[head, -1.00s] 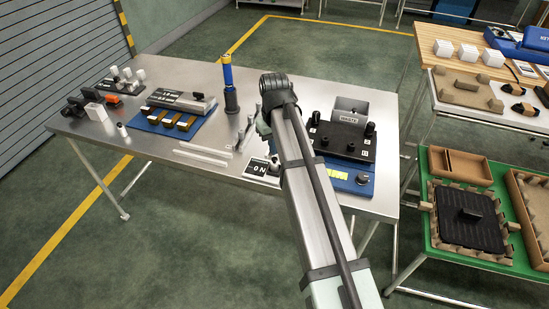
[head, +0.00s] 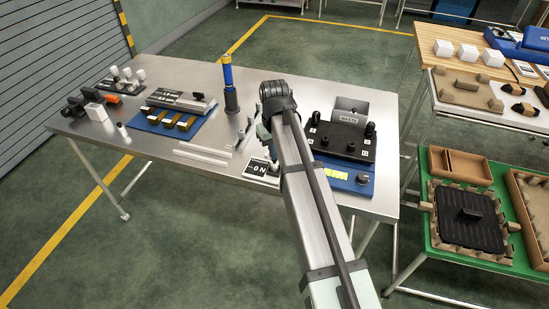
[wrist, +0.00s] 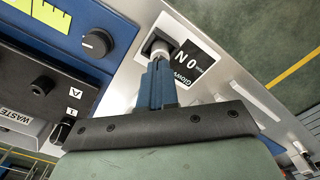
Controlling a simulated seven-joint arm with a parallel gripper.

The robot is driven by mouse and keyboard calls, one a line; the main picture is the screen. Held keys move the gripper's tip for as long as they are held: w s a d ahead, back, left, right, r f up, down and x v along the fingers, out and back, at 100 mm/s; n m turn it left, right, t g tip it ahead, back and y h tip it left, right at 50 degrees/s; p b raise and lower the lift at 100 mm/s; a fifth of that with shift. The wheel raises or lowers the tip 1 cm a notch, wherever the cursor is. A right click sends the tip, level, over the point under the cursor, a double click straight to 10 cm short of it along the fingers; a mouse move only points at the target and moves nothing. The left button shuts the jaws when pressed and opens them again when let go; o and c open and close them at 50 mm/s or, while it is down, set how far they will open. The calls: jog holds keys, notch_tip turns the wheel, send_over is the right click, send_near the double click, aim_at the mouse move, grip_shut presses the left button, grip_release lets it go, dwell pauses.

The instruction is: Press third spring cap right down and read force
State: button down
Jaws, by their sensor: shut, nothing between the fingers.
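My gripper (wrist: 157,64) is shut and empty. In the wrist view its blue fingers point at a small dark square base with a pale round top (wrist: 160,46); I cannot tell whether they touch. In the head view my arm mostly hides the gripper, beside the ON card (head: 257,168). A blue unit (head: 362,190) with a yellow-green display (head: 335,171) and a dark knob (wrist: 98,43) stands to the right; its reading is not legible. A black block with several dark pegs (head: 345,149) sits on it. I cannot tell which part is the third spring cap.
A grey WASTE bin (head: 351,109) stands behind the black block. A blue-and-black upright tool (head: 229,85) stands at the back. Pale bars (head: 202,155) lie near the front edge; the table's front left is mostly clear.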

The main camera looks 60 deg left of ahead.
jog(key=shift+f, duration=0.75)
jog(key=shift+r, duration=3.05)
notch_tip(320, 180, up, 14)
jog(key=shift+f, duration=0.1)
